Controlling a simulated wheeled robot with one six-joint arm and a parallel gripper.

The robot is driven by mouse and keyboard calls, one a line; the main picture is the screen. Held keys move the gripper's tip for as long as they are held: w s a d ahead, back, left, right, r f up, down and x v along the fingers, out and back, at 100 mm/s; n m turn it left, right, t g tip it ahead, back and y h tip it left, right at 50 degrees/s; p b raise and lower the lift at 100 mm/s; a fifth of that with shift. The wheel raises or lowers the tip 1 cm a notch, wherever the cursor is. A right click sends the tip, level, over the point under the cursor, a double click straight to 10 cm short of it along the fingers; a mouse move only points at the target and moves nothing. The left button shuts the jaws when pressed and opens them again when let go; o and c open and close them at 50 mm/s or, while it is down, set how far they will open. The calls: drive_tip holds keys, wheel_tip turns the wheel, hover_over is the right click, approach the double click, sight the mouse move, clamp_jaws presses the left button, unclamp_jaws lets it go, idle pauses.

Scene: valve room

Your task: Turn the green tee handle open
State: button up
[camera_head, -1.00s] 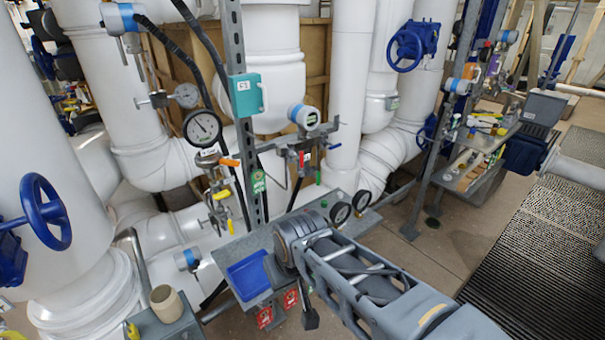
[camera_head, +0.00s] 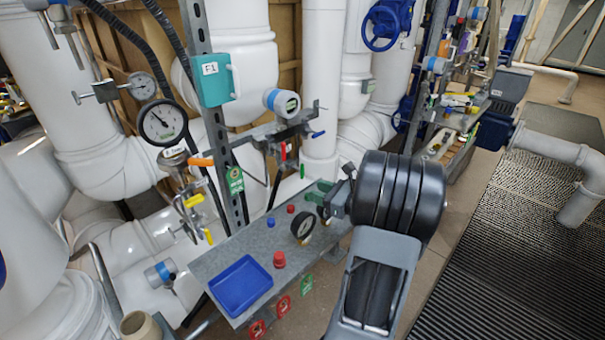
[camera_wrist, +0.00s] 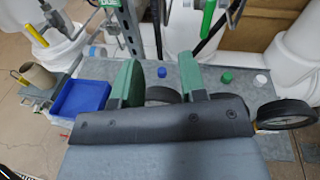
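The green tee handle (camera_head: 302,171) hangs below a small pipe manifold at the rack, between a red handle (camera_head: 283,150) and a blue handle (camera_head: 318,134). In the wrist view a green handle (camera_wrist: 208,18) shows at the top, beyond and right of my fingers. My gripper (camera_wrist: 159,64) has two green fingers spread apart with nothing between them. In the head view my gripper (camera_head: 318,194) is low over the grey bench, below the green handle and apart from it. My arm's dark wrist partly hides the bench's right end.
The grey bench (camera_head: 215,262) carries a blue tray (camera_head: 241,285), coloured caps and a gauge (camera_head: 304,226). A steel upright (camera_head: 215,120) with a teal box (camera_head: 212,80) stands left of the handles. White pipes stand behind. Open floor lies to the right.

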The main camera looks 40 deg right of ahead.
sight(302, 179)
drive_tip(key=d+m+t+h, duration=0.2)
drive_tip(key=d+m+h, duration=0.1)
drive_tip(key=d, duration=0.2)
drive_tip(key=w, duration=0.4)
drive_tip(key=w+a+p, duration=0.1)
drive_tip(key=w, duration=0.3)
drive_tip(key=w+a, duration=0.1)
drive_tip(key=w, duration=0.3)
drive_tip(key=shift+w+a+f, duration=0.2)
drive_tip(key=shift+c, duration=0.3)
clamp_jaws()
